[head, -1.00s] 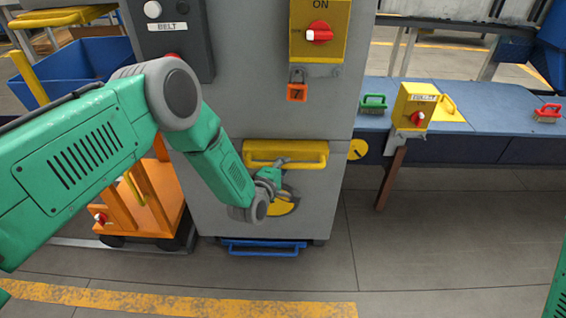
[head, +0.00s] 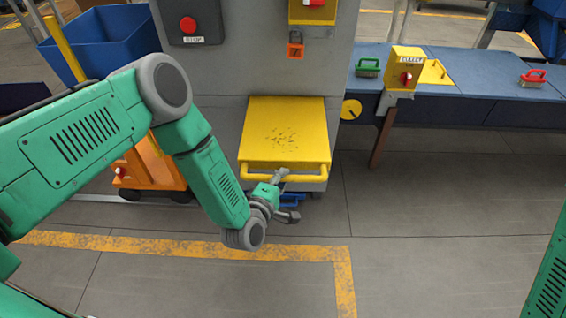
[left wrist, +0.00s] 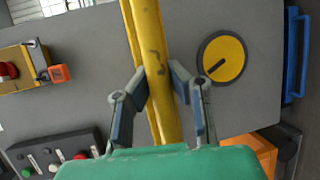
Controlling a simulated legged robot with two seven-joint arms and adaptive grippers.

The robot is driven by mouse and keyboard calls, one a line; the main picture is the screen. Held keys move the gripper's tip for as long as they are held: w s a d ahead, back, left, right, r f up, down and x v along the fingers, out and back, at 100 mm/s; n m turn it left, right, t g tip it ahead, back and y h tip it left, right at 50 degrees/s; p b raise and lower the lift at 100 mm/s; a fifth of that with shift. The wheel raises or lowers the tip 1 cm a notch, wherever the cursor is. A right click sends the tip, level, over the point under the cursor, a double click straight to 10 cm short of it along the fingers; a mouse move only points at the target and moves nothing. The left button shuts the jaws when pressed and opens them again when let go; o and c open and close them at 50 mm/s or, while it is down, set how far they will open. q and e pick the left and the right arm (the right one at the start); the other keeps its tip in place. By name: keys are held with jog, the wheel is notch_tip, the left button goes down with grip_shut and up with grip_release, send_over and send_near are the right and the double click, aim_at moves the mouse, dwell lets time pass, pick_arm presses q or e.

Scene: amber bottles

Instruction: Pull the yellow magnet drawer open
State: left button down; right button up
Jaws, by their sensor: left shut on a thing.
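The yellow magnet drawer (head: 262,125) stands well out from the grey cabinet (head: 225,100) in the head view. Its flat top carries scattered dark specks. Its yellow bar handle (head: 313,177) runs along the front edge. My left gripper (head: 282,174) is at the middle of that handle, shut on it. In the left wrist view, the fingers of my left gripper (left wrist: 160,88) close on both sides of the yellow bar (left wrist: 150,45). My right gripper is out of the frame.
A blue handle (head: 292,197) shows low, partly hidden behind my gripper. An orange cart (head: 150,170) stands left of the cabinet. A blue bench (head: 470,100) with a yellow switch box (head: 405,68) is at right. The floor in front is clear.

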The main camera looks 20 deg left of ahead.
pick_arm(q)
jog(key=shift+s+d+f, duration=0.1)
jog(key=shift+s, duration=0.3)
jog(key=c, duration=1.4)
grip_release()
jog(key=shift+w, duration=0.1)
jog(key=shift+c, duration=0.2)
jog(key=v, duration=1.2)
jog(key=shift+f, duration=0.2)
